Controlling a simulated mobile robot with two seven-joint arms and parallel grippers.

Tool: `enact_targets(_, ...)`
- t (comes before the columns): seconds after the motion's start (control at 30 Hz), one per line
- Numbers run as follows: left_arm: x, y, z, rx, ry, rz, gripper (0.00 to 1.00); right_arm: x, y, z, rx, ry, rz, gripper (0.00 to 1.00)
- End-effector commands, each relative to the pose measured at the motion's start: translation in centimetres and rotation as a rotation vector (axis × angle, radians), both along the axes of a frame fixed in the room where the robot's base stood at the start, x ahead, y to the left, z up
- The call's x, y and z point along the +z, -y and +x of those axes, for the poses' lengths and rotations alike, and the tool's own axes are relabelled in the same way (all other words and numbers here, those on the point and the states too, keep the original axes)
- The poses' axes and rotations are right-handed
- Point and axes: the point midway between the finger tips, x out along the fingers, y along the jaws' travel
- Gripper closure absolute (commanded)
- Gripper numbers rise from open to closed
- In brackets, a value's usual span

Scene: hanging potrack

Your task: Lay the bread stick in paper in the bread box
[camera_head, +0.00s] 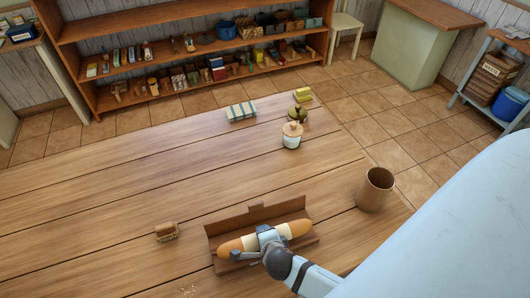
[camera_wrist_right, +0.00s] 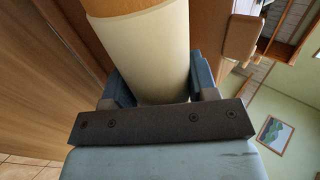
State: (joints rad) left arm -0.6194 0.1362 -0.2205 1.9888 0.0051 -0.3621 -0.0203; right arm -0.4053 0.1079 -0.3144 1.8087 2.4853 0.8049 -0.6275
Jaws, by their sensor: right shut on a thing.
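The bread stick in paper (camera_head: 295,229) has brown ends and a pale wrapped middle. It lies lengthwise within the outline of the brown wooden bread box (camera_head: 230,221) near the table's front. Whether it rests on the box floor or hangs just above it, I cannot tell. My right gripper (camera_head: 268,238) is shut around its middle from above. In the right wrist view the pale paper roll (camera_wrist_right: 145,55) sits between both fingers (camera_wrist_right: 160,90). My gripper and arm hide part of the bread and the box's front. My left gripper is not in view.
A small wooden brush (camera_head: 166,232) stands left of the box, with crumbs (camera_head: 187,290) below it. A brown cup (camera_head: 375,190) stands right. The table's middle is clear.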

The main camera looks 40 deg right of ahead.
Motion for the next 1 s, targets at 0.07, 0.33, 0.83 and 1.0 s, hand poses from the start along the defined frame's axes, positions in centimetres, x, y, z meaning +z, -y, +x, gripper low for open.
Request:
enact_targets(0.07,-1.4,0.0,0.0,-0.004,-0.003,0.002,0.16,-1.2,0.0,0.0,0.001,0.001,0.000,0.76)
enact_targets(0.33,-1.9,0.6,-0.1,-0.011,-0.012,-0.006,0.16,-1.5,0.0,0.0,0.001,0.000,-0.001,0.76)
enact_targets(0.83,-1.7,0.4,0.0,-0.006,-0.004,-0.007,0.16,-1.8,0.0,0.0,0.001,0.000,-0.001,0.76)
enact_targets(1.0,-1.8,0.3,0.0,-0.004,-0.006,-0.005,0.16,-2.2,0.0,0.0,0.000,0.000,-0.001,0.76)
